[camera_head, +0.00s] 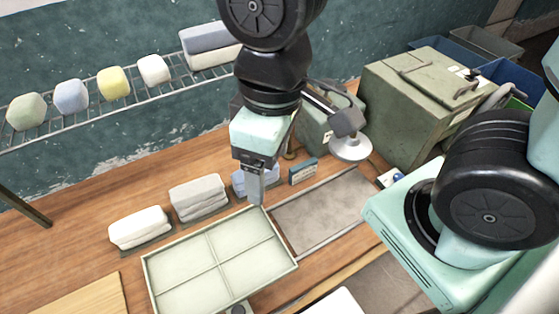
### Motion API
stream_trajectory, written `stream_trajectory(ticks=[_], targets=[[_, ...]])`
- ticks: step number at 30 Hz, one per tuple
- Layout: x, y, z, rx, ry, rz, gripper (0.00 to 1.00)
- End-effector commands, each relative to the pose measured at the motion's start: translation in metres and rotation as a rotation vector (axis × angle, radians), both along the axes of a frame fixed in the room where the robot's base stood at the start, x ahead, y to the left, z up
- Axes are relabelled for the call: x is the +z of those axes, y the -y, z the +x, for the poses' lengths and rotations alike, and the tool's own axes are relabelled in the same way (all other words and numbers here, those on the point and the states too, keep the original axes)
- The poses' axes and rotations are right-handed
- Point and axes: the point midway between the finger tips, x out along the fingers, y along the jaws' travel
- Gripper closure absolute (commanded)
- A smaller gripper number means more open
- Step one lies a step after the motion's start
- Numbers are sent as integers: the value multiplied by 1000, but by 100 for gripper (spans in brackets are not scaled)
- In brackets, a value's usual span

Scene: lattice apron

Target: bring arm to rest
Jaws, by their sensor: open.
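My gripper (257,188) hangs pointing down at the middle of the view, over the wooden bench (90,231). It is open, and no object shows between its fingers. Its tips appear near the back right edge of a pale green tray (187,249) divided into compartments. How high they are above the bench I cannot tell. A pale blue folded piece (241,183) is partly hidden behind the gripper. My arm rises from the gripper out of the top of the view.
White (139,228) and grey (198,197) folded pieces sit behind the tray. A grey mat (330,210) lies right of it, with a small blue box (303,172) behind. A green metal case (420,100) stands back right. A wire shelf (95,112) holds several coloured blocks.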

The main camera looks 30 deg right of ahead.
Motion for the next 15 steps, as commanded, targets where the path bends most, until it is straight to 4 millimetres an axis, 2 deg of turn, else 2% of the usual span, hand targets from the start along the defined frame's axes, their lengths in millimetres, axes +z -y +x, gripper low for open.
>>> stream_trajectory(ticks=[1, 4, 12, 15], targets=[[-3, 4, -8, -20, 1, -3, 24], [-6, 8, -14, -43, 3, -3, 24], [-7, 8, -14, -46, 2, -4, 24], [-13, 8, -14, -45, 1, -5, 24]])
